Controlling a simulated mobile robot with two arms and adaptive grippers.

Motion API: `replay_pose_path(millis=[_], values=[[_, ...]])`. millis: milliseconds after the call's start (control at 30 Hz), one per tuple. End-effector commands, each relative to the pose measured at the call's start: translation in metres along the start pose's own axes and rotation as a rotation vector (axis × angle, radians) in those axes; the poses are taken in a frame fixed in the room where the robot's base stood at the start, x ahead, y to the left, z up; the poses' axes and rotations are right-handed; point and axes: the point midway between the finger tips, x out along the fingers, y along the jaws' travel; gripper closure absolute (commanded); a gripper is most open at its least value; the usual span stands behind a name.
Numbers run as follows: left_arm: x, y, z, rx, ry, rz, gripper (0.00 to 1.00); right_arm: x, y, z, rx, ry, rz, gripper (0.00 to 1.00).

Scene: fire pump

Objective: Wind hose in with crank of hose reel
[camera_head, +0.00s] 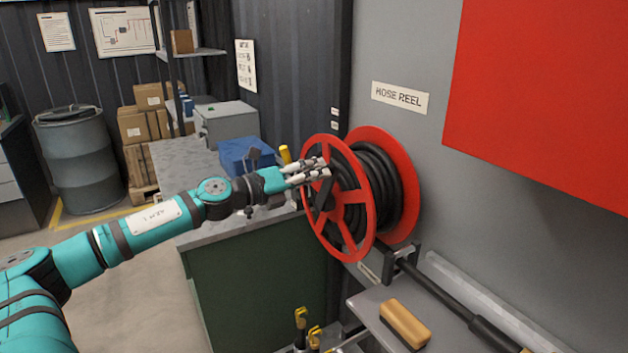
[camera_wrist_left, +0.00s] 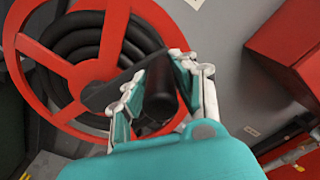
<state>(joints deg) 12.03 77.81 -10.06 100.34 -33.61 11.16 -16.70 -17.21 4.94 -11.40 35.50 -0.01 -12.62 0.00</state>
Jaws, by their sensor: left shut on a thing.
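The hose reel (camera_head: 409,165) has two red spoked discs with black hose (camera_head: 378,190) wound between them, mounted on the grey wall. The left wrist view shows the near red disc (camera_wrist_left: 93,70) and coils of hose (camera_wrist_left: 70,47) behind its spokes. The black crank arm (camera_wrist_left: 107,92) runs from the hub to a black cylindrical crank handle (camera_wrist_left: 160,98). My left gripper (camera_head: 322,168) is at the near face of the reel; in the left wrist view the gripper (camera_wrist_left: 160,95) is shut around the handle, fingers on both sides. My right gripper is not in view.
A workbench (camera_head: 200,158) with a blue box (camera_head: 245,157) and grey case stands behind my left arm. Below the reel, a shelf (camera_head: 372,308) holds a wooden brush (camera_head: 405,324). A red panel (camera_head: 545,90) covers the upper right wall.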

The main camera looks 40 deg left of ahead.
Motion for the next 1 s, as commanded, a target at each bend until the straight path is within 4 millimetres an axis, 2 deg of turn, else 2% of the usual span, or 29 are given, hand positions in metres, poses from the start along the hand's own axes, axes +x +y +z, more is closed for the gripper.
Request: replay_pose_path(millis=[200, 633, 667, 700, 800, 1000], values=[[0.000, 0.000, -0.003, 0.045, -0.001, -0.001, 1.00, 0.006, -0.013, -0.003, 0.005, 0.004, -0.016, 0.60], [0.000, 0.000, -0.002, 0.052, -0.003, 0.001, 1.00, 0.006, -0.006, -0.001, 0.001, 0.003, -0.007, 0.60], [0.000, 0.000, -0.002, 0.052, -0.004, 0.001, 0.70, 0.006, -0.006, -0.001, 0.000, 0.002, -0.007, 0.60], [0.000, 0.000, -0.002, 0.052, -0.004, 0.001, 0.64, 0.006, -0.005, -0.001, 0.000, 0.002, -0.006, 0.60], [0.000, 0.000, -0.002, 0.051, -0.003, 0.001, 0.51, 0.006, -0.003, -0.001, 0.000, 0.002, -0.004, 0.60], [0.000, -0.001, -0.002, 0.051, -0.003, -0.001, 0.51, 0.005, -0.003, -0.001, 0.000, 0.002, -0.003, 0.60]])
